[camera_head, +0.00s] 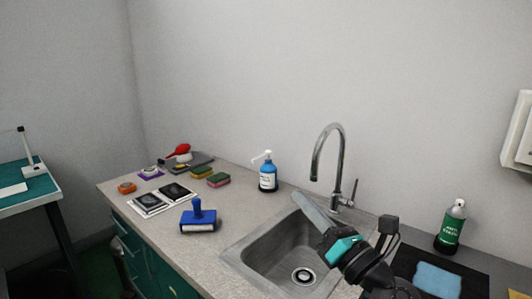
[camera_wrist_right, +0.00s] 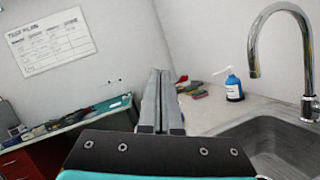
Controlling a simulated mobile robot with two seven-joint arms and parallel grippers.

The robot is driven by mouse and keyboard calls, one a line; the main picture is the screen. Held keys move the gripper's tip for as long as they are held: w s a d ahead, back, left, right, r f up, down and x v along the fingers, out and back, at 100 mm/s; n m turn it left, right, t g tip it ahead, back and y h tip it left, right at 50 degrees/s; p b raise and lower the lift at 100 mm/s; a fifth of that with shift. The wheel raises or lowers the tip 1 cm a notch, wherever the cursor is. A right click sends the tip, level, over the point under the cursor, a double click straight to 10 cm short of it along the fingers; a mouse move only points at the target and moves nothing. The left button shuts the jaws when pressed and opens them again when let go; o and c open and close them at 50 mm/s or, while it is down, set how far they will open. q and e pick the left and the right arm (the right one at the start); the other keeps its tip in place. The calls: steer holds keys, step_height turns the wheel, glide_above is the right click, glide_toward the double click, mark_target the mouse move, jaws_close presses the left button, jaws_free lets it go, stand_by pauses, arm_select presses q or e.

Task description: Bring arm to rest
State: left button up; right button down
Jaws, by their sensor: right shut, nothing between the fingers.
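My right gripper (camera_head: 314,211) comes in from the lower right of the head view and reaches over the sink. Its long grey fingers are together, with nothing between them. In the right wrist view the shut fingers (camera_wrist_right: 161,101) point forward over the counter, apart from everything around them. My left gripper is in neither view.
Under the gripper is a steel sink (camera_head: 262,254) with a tall faucet (camera_head: 341,150) behind. A green spray can (camera_head: 451,228) stands right, beside a blue cloth (camera_head: 438,281).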

steer(key=s+d+f+m+g+h, duration=0.1)
steer(key=s+d+f+m+h, duration=0.2)
steer(key=d+f+m+h, duration=0.7)
steer(key=s+d+f+m+g+h, duration=0.15)
steer(key=s+f+m+h, duration=0.25)
steer(key=m, duration=1.2)
steer(key=s+a+f+m+g+y, duration=0.1)
steer(key=s+f+m+g, duration=0.6)
steer(key=s, duration=0.5)
steer(key=s+a+f+m+g+y, duration=0.1)
steer(key=s+a+f+m+g, duration=0.3)
steer(key=s+f, duration=0.6)
step_height(320, 180, down, 20)
steer(key=s+d+n+g, duration=0.1)
steer(key=s+d+g, duration=0.1)
steer(key=s, duration=0.1)
steer(key=s+d+f+g, duration=0.1)
steer(key=s+d+f, duration=0.2)
steer(key=s+f, duration=1.1)
steer(key=shift+s+f+n, duration=0.2)
steer(key=shift+s+n, duration=0.1)
steer(key=shift+s, duration=0.4)
